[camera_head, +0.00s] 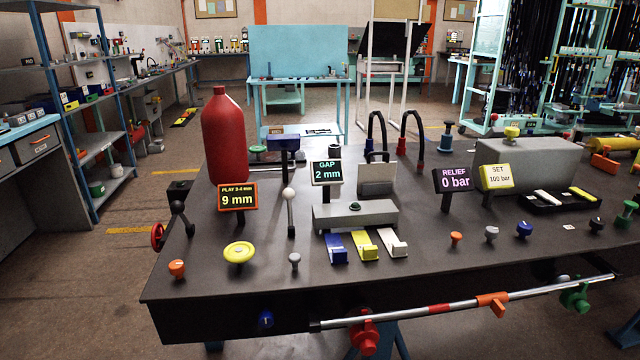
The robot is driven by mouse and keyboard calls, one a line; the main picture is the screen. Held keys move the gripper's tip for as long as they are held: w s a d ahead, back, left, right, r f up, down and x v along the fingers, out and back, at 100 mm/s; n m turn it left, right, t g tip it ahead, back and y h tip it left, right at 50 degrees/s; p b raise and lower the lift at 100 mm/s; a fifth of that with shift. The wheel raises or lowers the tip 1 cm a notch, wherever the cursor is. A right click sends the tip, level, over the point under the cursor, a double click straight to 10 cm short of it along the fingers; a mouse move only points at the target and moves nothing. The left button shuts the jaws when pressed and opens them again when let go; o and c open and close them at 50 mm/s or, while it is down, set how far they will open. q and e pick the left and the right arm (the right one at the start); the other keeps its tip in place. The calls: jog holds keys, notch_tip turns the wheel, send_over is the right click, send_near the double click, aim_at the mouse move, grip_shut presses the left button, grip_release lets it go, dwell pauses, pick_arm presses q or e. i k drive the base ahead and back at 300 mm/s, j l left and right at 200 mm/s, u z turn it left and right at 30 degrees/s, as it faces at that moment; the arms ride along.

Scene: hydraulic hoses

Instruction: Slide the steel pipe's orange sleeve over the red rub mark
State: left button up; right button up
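The steel pipe (400,314) runs along the front edge of the dark table, rising slightly to the right. The orange sleeve (493,302) sits around the pipe right of its middle, with a tab hanging down at its right side. The red rub mark (439,308) is a short red band on the pipe, left of the sleeve. Bare pipe shows between them, and the sleeve does not cover the mark. Neither of my grippers is in view.
A red knobbed fitting (365,334) is at the pipe's left part and a green one (575,297) near its right end. Above, the table (390,272) bears small knobs, display signs, coloured clips and a red bottle (225,135). Floor lies open left of the table.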

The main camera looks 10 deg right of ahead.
aim_at(494, 300)
jog(key=z, duration=1.3)
jog(key=i+l+u, duration=0.15)
jog(key=u, duration=0.2)
jog(key=i+l+u, duration=0.35)
jog(key=k+j, duration=0.05)
jog(key=j, duration=0.05)
